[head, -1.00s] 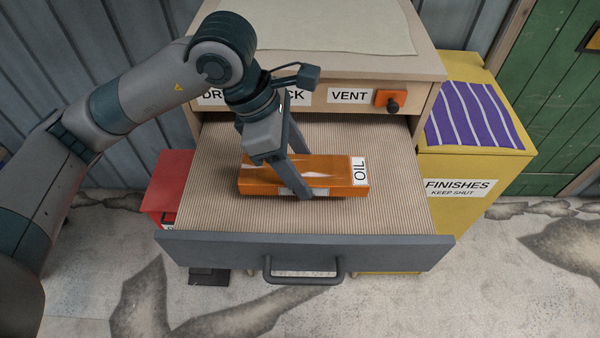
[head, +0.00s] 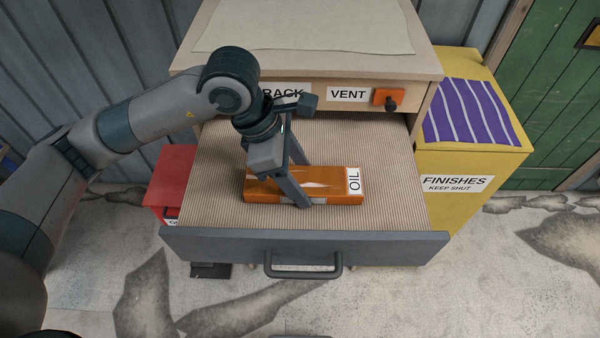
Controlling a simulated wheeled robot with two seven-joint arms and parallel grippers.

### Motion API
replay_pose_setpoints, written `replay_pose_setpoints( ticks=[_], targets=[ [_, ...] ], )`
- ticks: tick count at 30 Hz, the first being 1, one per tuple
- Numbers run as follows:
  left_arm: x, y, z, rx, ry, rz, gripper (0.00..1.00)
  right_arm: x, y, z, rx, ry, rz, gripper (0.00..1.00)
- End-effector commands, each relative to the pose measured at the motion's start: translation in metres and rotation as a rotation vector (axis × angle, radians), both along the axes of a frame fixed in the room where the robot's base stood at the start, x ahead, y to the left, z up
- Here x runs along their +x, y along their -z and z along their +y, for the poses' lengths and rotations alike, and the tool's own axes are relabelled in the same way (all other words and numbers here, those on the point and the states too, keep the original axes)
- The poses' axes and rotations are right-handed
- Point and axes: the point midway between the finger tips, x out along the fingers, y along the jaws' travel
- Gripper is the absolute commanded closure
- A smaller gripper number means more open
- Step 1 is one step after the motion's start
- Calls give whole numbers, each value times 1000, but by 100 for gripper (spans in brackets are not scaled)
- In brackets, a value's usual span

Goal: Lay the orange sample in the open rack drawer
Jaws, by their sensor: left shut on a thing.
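The orange sample (head: 325,182) is a flat orange block with a white label reading OIL at its right end. It is over the ribbed floor of the open rack drawer (head: 400,244), inside its walls. My left gripper (head: 300,199) is shut on the sample near its middle, its fingers across the block. The sample looks level and very low; I cannot tell whether it touches the drawer floor. The drawer is pulled well out, with a grey front and a bar handle. My right gripper is not in view.
A knob on an orange plate (head: 388,98) beside the VENT label sits above the drawer. A yellow FINISHES cabinet (head: 462,225) with a striped purple cloth stands at right. A red box (head: 172,180) stands at left. The drawer floor right of the sample is bare.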

Motion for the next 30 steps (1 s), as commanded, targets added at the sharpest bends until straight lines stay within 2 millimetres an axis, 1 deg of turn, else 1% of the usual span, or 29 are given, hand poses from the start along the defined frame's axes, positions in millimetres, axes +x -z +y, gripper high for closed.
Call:
replay_pose_setpoints(
  ticks=[7, 8, 9, 10, 20, 25, 26, 30],
  targets=[
    [0, 3, 0, -1, 1, 0, 75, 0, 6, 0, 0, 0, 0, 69],
    [0, 3, 0, 0, 0, 0, 43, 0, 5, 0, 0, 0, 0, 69],
    [0, 2, 0, 0, 0, 1, 34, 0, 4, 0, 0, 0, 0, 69],
    [0, 2, 0, 0, 0, 1, 27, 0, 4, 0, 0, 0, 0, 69],
    [0, 2, 0, 0, 0, 1, 27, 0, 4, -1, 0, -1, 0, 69],
    [0, -2, 0, 0, 0, 0, 27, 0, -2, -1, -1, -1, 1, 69],
    [0, -3, 1, -1, 0, -1, 27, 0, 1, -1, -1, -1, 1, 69],
    [1, -17, 7, -2, -2, -4, 27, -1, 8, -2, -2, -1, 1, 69]
  ],
)
